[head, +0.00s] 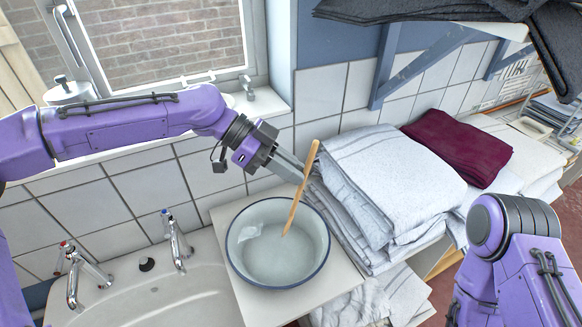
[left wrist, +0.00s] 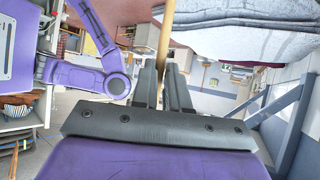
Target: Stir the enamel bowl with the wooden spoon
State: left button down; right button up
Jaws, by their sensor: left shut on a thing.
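The white enamel bowl (head: 250,268) with a dark blue rim stands on a pale board beside the sink. It holds a cloudy liquid, with a small whitish patch at its left inside. The wooden spoon (head: 299,195) stands tilted in the bowl, its lower end inside and its handle rising up to the right. My left gripper (head: 300,174) is shut on the spoon's handle, above the bowl's back rim. In the left wrist view the handle (left wrist: 166,40) rises from between the fingers. My right arm shows at the right, but its gripper is out of view.
A white sink (head: 150,300) with two taps lies left of the bowl. Stacked pale folded towels (head: 395,180) stand close on its right, with a maroon cloth (head: 458,146) behind. A shelf with dark cloths (head: 430,10) hangs above on blue brackets. A window is behind my left arm.

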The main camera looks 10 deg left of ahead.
pick_arm(q)
notch_tip(320, 180, up, 5)
jog(key=shift+p, duration=1.05)
